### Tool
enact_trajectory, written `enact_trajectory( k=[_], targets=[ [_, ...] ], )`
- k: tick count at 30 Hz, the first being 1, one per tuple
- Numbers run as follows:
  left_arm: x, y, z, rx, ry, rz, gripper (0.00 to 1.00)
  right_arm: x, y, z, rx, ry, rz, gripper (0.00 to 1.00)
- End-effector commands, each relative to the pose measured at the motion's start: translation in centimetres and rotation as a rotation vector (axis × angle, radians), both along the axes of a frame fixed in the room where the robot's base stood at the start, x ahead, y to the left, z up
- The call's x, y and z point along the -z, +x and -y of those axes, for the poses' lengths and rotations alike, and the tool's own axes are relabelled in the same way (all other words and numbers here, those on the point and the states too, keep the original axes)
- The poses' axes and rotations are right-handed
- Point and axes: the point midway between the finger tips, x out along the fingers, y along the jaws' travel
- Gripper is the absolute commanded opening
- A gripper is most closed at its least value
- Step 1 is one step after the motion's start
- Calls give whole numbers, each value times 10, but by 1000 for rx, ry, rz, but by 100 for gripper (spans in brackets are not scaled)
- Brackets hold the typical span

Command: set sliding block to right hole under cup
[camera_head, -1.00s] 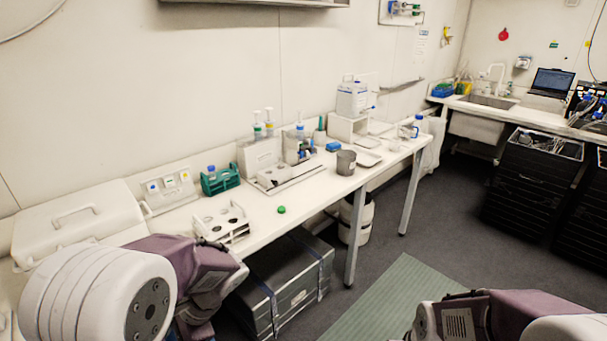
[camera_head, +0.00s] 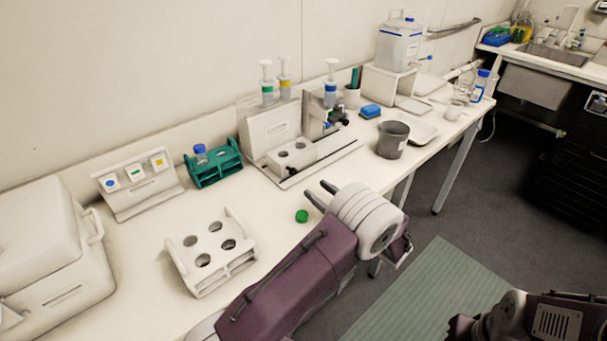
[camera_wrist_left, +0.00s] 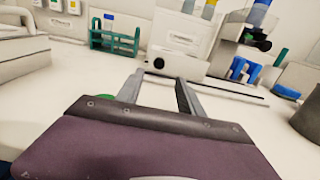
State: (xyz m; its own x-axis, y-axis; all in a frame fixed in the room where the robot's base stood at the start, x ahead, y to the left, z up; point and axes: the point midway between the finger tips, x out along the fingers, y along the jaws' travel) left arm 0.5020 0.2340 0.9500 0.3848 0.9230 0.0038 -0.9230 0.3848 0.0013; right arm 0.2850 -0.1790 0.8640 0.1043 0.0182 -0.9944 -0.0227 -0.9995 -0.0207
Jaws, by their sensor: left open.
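The white sliding block (camera_head: 292,160), with two round holes in its top, sits on the low base of the dispensing station, left of the upright holder with black clamps (camera_head: 330,118). In the left wrist view the block (camera_wrist_left: 178,62) is ahead, beyond my fingertips. The grey cup (camera_head: 393,140) stands on the table to the right of the station. My left gripper (camera_head: 321,194) is open and empty above the table, in front of the station and apart from the block. It also shows in the left wrist view (camera_wrist_left: 157,88).
A green cap (camera_head: 302,216) lies near my left fingers. A white rack (camera_head: 211,252) and a teal rack (camera_head: 214,165) stand to the left. Dispensers with coloured bands (camera_head: 275,85) rise behind the block. A blue item (camera_head: 370,111) lies at the right.

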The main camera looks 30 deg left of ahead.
Motion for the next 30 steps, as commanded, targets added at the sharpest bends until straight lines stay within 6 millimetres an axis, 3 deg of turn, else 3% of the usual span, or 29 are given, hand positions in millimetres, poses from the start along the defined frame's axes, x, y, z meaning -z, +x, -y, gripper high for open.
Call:
enact_trajectory(
  k=[5, 16, 27, 30],
  targets=[
    [-1, 3, -11, -4, -1, 1, 45, -2, 0, 0, 0, 0, 0, 36],
    [-1, 30, -76, -6, -3, 1, 45, -5, 0, 0, 0, 0, 0, 36],
    [-1, 34, -85, -2, -2, 0, 45, -5, 0, 0, 0, 0, 0, 36],
    [-1, 34, -85, -2, -3, 1, 17, -5, 0, 0, 0, 0, 0, 36]
  ],
)
